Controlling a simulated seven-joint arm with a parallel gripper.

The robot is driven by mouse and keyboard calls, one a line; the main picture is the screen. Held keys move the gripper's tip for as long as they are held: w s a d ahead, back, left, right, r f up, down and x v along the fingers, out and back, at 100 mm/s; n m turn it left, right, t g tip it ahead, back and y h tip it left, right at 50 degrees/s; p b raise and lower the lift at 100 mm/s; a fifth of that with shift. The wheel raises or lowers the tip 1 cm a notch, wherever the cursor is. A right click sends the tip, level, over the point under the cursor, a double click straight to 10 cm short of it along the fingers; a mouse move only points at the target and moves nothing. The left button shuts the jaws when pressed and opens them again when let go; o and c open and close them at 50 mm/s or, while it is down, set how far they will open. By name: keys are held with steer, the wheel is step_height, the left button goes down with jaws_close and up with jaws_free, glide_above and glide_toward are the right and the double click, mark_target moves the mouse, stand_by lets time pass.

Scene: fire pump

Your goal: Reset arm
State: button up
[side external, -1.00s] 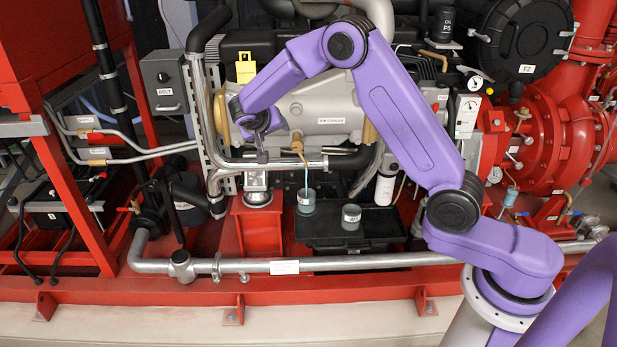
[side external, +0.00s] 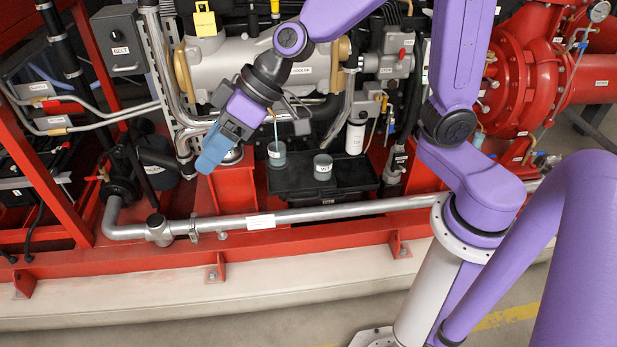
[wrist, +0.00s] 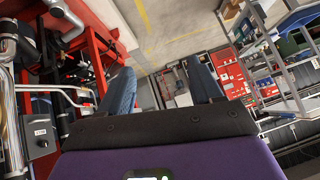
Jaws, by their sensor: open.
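My gripper (side external: 213,150) is in front of the fire pump's engine (side external: 262,62) in the side external view. Its blue-grey fingers point down and to the left, above the red frame and the silver pipe (side external: 300,217). In the wrist view my gripper (wrist: 163,88) shows two blue fingers set wide apart with nothing between them. It is open and empty. My arm reaches in from the right, bent at the elbow.
Two small grey cups (side external: 277,154) (side external: 323,167) stand on a black tray (side external: 355,178) right of my gripper. A grey belt box (side external: 119,42) and red uprights are at left. The wrist view shows open floor (wrist: 165,28) and a shelf rack (wrist: 268,45).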

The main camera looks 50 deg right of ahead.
steer(key=s+d+f+n+g+h, duration=0.2)
steer(key=s+d+h, duration=0.1)
steer(key=s+d, duration=0.6)
steer(key=s+d+f+n+g+h, duration=0.2)
steer(key=s+d+f+h, duration=0.1)
steer(key=s+d, duration=0.6)
steer(key=s, duration=0.4)
steer(key=shift+d+n+h, duration=0.3)
steer(key=shift+d+h, duration=0.1)
steer(key=shift+s, duration=0.1)
stand_by(4.6)
